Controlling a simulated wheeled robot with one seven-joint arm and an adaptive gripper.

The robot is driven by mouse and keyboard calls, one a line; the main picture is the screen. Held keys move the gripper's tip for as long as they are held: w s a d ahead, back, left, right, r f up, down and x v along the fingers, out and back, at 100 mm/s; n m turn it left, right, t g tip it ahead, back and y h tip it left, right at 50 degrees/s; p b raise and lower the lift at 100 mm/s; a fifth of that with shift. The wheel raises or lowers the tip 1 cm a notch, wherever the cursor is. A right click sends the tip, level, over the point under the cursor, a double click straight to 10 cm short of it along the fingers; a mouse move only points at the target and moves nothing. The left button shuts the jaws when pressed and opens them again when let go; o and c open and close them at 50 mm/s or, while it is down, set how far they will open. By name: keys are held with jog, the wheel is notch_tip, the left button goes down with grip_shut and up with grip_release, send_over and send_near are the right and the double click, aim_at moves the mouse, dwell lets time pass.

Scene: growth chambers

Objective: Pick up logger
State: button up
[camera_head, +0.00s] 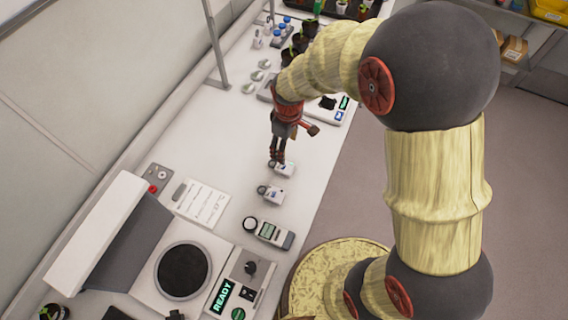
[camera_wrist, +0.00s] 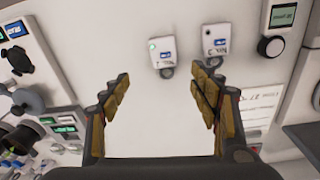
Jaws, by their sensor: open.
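Two small white devices with blue-marked faces, which look like loggers, lie on the bench. The farther logger (camera_head: 285,169) is just below my gripper (camera_head: 278,157) in the head view. In the wrist view this logger (camera_wrist: 162,48) shows a green light and sits just beyond the fingertips, roughly between their lines. The second logger (camera_head: 272,193) lies closer to the head camera; in the wrist view it (camera_wrist: 216,41) is to the right, near the right finger. My gripper (camera_wrist: 160,72) is open and empty, its fingers wide apart. Which logger is meant cannot be told.
A handheld meter (camera_head: 269,234) with a round end lies nearby. A paper sheet (camera_head: 203,204) and a balance-like instrument (camera_head: 182,271) reading READY are on the left. Bottles (camera_head: 281,34), dark pots and a tray stand farther back. The bench's right edge is close to the loggers.

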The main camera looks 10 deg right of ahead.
jog(key=n, duration=0.2)
send_over(286, 166)
jog(key=a, duration=0.2)
jog(key=shift+g, duration=0.3)
jog(key=f, duration=0.7)
jog(key=shift+d+f, duration=0.25)
jog(key=shift+f, duration=0.1)
jog(key=shift+d+f, duration=0.2)
jog(key=shift+f, duration=0.7)
jog(key=shift+d+f, duration=0.25)
jog(key=shift+f, duration=0.65)
jog(key=shift+d+f, duration=0.2)
jog(key=shift+f, duration=0.7)
jog(key=shift+s, duration=0.1)
jog(key=shift+c, duration=1.3)
jog(key=shift+m, duration=0.3)
jog(key=c, duration=1)
